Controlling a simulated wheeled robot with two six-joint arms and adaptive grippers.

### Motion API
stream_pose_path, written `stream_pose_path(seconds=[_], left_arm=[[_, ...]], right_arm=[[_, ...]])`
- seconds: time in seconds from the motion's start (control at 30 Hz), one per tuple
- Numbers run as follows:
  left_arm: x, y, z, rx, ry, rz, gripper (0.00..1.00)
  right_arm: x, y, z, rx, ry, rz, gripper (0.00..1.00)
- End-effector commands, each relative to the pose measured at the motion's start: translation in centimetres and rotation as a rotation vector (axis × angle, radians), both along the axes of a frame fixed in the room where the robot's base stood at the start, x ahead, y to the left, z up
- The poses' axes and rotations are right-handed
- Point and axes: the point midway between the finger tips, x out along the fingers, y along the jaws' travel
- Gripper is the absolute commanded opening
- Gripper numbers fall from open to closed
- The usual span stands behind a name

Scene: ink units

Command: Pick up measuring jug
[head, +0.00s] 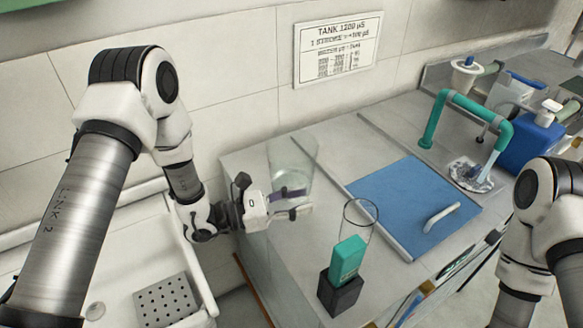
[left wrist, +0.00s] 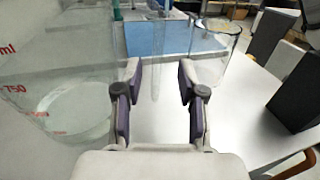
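The measuring jug (head: 290,160) is a clear glass vessel standing at the left end of the grey counter, near the wall. In the left wrist view the jug (left wrist: 50,75) fills the left side, with red volume marks. My left gripper (head: 293,203) is beside the jug, on its near side. In the left wrist view the left gripper (left wrist: 160,97) has its fingers apart, with nothing gripped between them. The jug lies outside the left finger; whether they touch I cannot tell. My right gripper is out of view.
A clear glass vessel (head: 362,212) stands by a teal block (head: 348,258) in a black holder (head: 339,294), right of my left gripper. A teal tap (head: 468,112) and a blue bottle (head: 532,143) stand farther right.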

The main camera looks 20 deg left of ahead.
Motion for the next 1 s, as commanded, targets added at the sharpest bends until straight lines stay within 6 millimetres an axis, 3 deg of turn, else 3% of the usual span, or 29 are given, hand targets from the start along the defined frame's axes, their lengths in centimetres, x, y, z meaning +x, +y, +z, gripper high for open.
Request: stream_pose_path(seconds=[0.27,0.4,1.0], left_arm=[[0.54,-0.91,-0.07,-0.001,0.002,0.001,0.4],[0.52,-0.92,-0.07,-0.001,0.002,0.0,0.0],[0.47,-0.9,0.26,0.0,0.004,0.0,0.0]], right_arm=[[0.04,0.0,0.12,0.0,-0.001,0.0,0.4],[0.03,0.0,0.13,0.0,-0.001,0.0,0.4],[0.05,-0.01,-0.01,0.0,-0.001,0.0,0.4]])
